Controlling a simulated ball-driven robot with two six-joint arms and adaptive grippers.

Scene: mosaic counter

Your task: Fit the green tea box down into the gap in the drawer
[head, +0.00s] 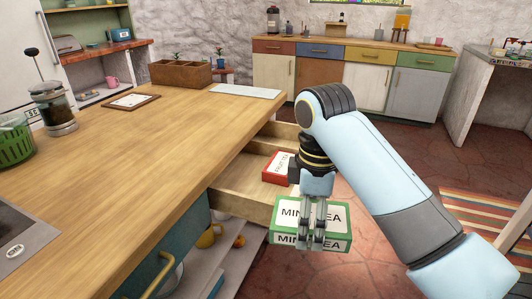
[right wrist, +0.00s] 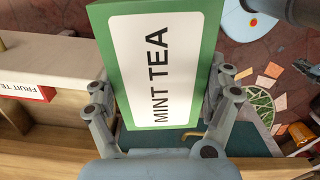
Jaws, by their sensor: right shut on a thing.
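The green tea box (head: 340,213), labelled MINT TEA, is held in my right gripper (head: 312,238). In the right wrist view the fingers (right wrist: 163,82) close on both sides of the green tea box (right wrist: 158,65). The box is up in the air at the near right of the open wooden drawer (head: 243,182), apart from its floor as far as I can see. A red FRUIT TEA box (head: 275,168) sits in the drawer; it also shows in the right wrist view (right wrist: 25,92). Bare drawer floor shows beside the red box. My arm hides part of the drawer. My left gripper is out of view.
The wooden counter (head: 130,150) overhangs the drawer on the left. It carries a clipboard (head: 130,101), a planter box (head: 180,75) and a French press (head: 53,108). Open tiled floor lies to the right.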

